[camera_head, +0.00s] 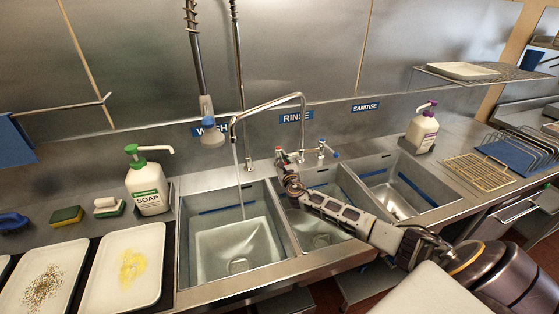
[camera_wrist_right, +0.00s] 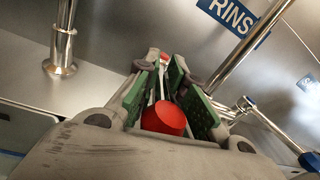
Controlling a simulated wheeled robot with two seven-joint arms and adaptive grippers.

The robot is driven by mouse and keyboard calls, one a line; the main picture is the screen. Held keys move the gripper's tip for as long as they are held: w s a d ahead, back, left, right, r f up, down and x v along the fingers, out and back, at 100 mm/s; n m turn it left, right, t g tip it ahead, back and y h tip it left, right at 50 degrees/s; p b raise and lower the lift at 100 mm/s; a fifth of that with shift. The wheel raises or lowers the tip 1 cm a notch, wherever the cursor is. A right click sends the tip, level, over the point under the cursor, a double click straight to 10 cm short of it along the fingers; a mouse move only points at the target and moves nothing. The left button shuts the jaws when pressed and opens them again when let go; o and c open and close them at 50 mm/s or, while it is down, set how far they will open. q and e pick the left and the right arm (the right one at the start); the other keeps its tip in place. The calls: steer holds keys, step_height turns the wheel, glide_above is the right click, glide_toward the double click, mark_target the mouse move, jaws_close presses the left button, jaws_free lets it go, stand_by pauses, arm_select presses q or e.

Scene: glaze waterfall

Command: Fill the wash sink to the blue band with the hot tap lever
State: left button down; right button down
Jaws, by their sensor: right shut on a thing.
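The wash sink (camera_head: 188,250) is the left basin. A blue band (camera_head: 224,208) runs along its back wall. A thin stream of water (camera_head: 239,180) falls from the bent spout (camera_head: 268,106) into this sink. The water surface is hard to make out, but it looks low, below the band. The hot tap lever is red; in the wrist view its red end (camera_wrist_right: 163,118) lies between the green finger pads. My right gripper (camera_head: 286,172) is shut on this lever at the tap behind the sinks; it also shows in the wrist view (camera_wrist_right: 160,92). My left gripper is not in view.
The blue-marked cold lever (camera_head: 336,154) is right of my right gripper. The rinse sink lies under my right arm. A soap bottle (camera_head: 147,187) and two trays (camera_head: 125,268) (camera_head: 45,275) are on the left. A spray head (camera_head: 212,135) hangs above the wash sink.

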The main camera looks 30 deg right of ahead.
steer(key=shift+s+d+n+t+y+b, duration=0.15)
steer(key=shift+d+n+y+b, duration=0.15)
steer(key=shift+y, duration=0.2)
steer(key=shift+w+d+n+t+y+b, duration=0.1)
steer(key=shift+d+n+t+y+b, duration=0.15)
steer(key=shift+y, duration=0.25)
steer(key=shift+r, duration=0.15)
steer(key=c, duration=1.5)
jaws_free()
steer(key=shift+s+a, duration=0.1)
steer(key=shift+s, duration=0.15)
steer(key=shift+v, duration=5.8)
